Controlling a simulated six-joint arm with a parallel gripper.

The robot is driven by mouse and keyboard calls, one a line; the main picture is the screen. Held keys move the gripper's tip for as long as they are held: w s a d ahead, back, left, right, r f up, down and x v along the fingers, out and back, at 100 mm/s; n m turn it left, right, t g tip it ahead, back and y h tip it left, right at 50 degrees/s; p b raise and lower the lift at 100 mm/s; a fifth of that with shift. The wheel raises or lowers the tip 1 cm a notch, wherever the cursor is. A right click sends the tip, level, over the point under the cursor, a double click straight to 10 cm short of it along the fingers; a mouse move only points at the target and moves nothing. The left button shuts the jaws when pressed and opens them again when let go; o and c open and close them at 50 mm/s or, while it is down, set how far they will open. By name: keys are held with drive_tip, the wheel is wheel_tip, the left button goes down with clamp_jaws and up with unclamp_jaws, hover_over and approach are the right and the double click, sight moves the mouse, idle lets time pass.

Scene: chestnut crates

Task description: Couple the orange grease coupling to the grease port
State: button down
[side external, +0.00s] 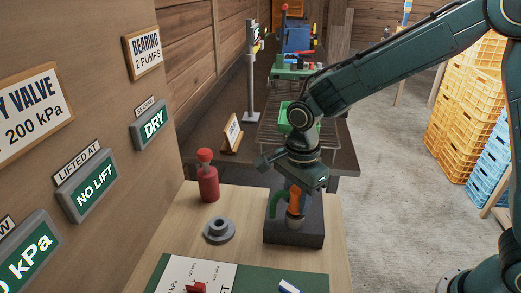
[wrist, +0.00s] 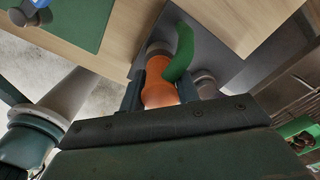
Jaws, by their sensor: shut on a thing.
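The orange grease coupling (side external: 295,201) is between the fingers of my gripper (side external: 296,196), which is shut on it, above the dark block on the bench. In the wrist view the coupling (wrist: 160,94) sits between the two fingertips of my gripper (wrist: 160,88). A curved green hose (wrist: 181,52) runs beside it. A grey round fitting (wrist: 158,47) on the dark block (wrist: 222,60) shows just past the coupling, partly hidden. It may be the grease port. I cannot tell whether the coupling touches it. A second grey round fitting (wrist: 205,80) is beside the right finger.
A red bottle (side external: 208,185) and a grey flanged ring (side external: 219,230) stand left of the dark block (side external: 293,238). A green mat (side external: 315,284) lies at the front. A signed wall panel (side external: 90,130) bounds the left. Bare wood lies between the ring and block.

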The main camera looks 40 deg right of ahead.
drive_tip(key=shift+f, duration=0.45)
drive_tip(key=c, duration=0.9)
unclamp_jaws()
drive_tip(key=shift+c, duration=0.2)
drive_tip(key=shift+r, duration=0.1)
wheel_tip(320, 180, up, 14)
drive_tip(key=shift+s, duration=0.1)
drive_tip(key=s+d+r+n+t, duration=0.1)
drive_tip(key=s+d+n+t, duration=0.1)
drive_tip(key=s+d+n, duration=0.4)
drive_tip(key=s+d+r+n+t, duration=0.1)
drive_tip(key=s+d+n+t, duration=0.2)
drive_tip(key=s+n, duration=0.9)
drive_tip(key=s+d, duration=0.2)
drive_tip(key=d, duration=0.1)
drive_tip(key=shift+d+t, duration=0.3)
drive_tip(key=shift+d, duration=0.05)
